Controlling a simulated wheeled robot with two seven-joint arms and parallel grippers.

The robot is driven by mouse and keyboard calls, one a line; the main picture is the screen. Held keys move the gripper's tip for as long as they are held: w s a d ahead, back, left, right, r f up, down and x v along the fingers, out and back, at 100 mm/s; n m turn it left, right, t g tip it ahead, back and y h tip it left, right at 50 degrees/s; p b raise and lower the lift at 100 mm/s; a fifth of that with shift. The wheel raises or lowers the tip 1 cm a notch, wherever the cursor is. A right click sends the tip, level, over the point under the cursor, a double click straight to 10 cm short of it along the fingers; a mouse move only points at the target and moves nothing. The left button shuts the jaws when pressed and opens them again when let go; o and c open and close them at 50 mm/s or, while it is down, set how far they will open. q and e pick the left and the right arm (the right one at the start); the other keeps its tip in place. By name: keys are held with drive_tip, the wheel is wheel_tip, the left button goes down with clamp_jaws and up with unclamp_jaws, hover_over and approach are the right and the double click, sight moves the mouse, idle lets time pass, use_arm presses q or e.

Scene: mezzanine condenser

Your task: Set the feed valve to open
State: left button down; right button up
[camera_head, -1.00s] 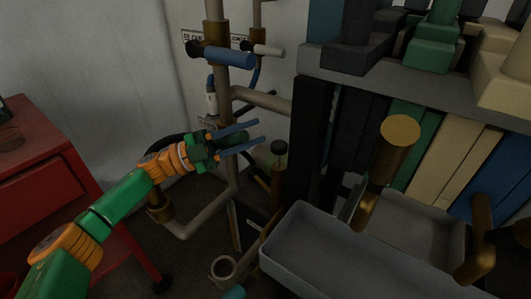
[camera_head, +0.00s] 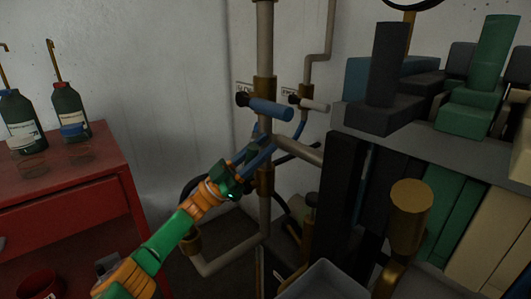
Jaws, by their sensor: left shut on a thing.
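A vertical pipe (camera_head: 264,220) with brass collars stands at the middle. A blue lever (camera_head: 270,110) with a dark end sticks out from it, and a pale lever (camera_head: 312,104) sits on a thinner pipe to its right. Small labels show behind them, too small to read. I cannot tell which part is the feed valve. My left gripper (camera_head: 258,150) is below the blue lever, at the pipe. It is shut where a small white-and-blue handle showed earlier; that handle is now hidden by the gripper. My right gripper is not in view.
A red cabinet (camera_head: 70,220) stands at the left with two dark bottles (camera_head: 68,115) on top. A thick brass cylinder (camera_head: 409,205), a grey shelf (camera_head: 440,137) with coloured blocks and a pale tray (camera_head: 325,283) crowd the right. Pale wall lies behind.

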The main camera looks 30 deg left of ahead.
use_arm(q)
drive_tip(key=shift+a+n, duration=0.15)
drive_tip(key=shift+n, duration=0.15)
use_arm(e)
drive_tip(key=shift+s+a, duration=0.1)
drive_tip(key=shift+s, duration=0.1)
use_arm(q)
drive_tip(key=c, duration=0.6)
unclamp_jaws()
drive_tip(key=shift+w, duration=0.1)
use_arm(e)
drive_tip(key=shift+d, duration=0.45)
